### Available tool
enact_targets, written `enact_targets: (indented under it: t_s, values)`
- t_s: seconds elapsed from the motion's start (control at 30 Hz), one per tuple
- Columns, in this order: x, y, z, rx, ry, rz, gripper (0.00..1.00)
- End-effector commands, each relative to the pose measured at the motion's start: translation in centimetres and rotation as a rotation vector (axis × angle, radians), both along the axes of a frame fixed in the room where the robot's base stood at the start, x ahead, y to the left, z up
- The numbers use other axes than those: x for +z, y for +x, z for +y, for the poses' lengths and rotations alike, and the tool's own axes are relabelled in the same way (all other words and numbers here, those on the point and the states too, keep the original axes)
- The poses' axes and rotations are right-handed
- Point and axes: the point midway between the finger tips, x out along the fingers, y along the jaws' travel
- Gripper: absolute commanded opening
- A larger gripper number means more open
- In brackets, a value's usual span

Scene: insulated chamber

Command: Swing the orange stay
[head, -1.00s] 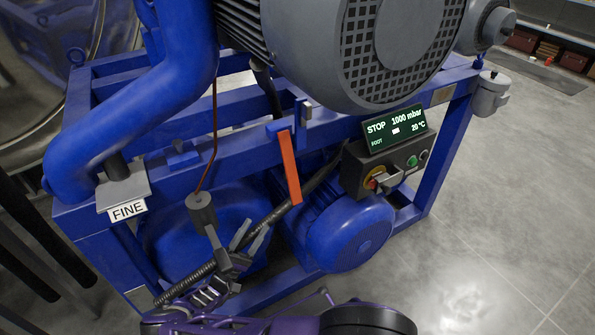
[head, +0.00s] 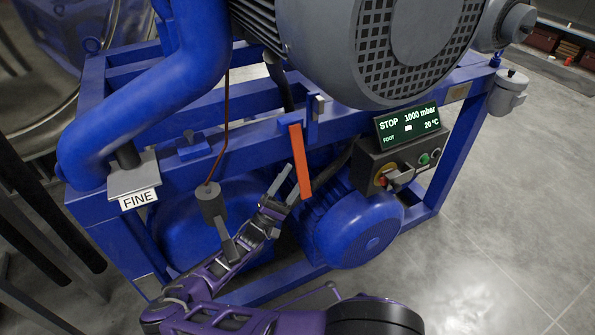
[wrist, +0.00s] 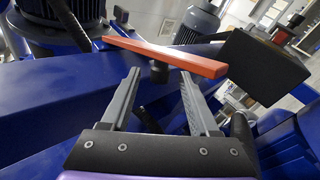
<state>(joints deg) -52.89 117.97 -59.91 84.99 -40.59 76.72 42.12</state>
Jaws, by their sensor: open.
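The orange stay (head: 301,162) is a flat bar hanging nearly upright from the blue frame's front rail in the head view. In the wrist view the orange stay (wrist: 170,54) runs across the picture, just beyond my fingertips, with a dark round piece beneath it. My gripper (head: 280,185) is just left of the stay's lower half in the head view. In the wrist view my gripper (wrist: 160,85) is open, its two grey fingers apart with nothing held between them. I cannot tell whether a fingertip touches the stay.
A control box with a lit display (head: 407,124) reading STOP stands right of the stay. A blue motor (head: 358,228) lies below. A grey block on a brown cable (head: 210,200) hangs left of my gripper. A FINE label (head: 138,198) is at left. Open floor lies to the right.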

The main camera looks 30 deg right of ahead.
Motion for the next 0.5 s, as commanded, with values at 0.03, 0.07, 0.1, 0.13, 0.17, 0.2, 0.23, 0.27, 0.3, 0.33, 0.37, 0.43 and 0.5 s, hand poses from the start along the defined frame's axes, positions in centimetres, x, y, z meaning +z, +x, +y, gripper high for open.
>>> enact_targets:
  t_s: [0.03, 0.07, 0.1, 0.13, 0.17, 0.2, 0.23, 0.27, 0.3, 0.33, 0.37, 0.43, 0.5]
  values:
    - [0.5, 0.1, -0.5, -0.001, -0.003, -0.001, 0.61]
    - [0.7, 0.2, -0.7, -0.001, -0.003, -0.001, 0.61]
    - [1.0, 0.2, -1.0, -0.001, -0.001, 0.000, 0.61]
    - [1.1, 0.3, -1.1, -0.001, -0.001, 0.000, 0.61]
    - [1.2, 0.3, -1.3, -0.001, -0.001, 0.000, 0.61]
    - [1.3, 0.4, -1.4, -0.001, -0.001, 0.000, 0.61]
    - [1.4, 0.4, -1.5, 0.000, -0.001, 0.001, 0.61]
    - [1.5, 0.4, -1.5, 0.000, -0.001, 0.001, 0.61]
    - [1.5, 0.4, -1.6, 0.000, -0.001, 0.001, 0.61]
    - [1.5, 0.4, -1.6, -0.001, 0.000, 0.001, 0.61]
    - [1.5, 0.4, -1.6, 0.000, -0.001, 0.001, 0.61]
    - [1.5, 0.4, -1.6, 0.000, -0.001, 0.001, 0.61]
    - [1.5, 0.4, -1.6, 0.000, -0.001, 0.001, 0.61]
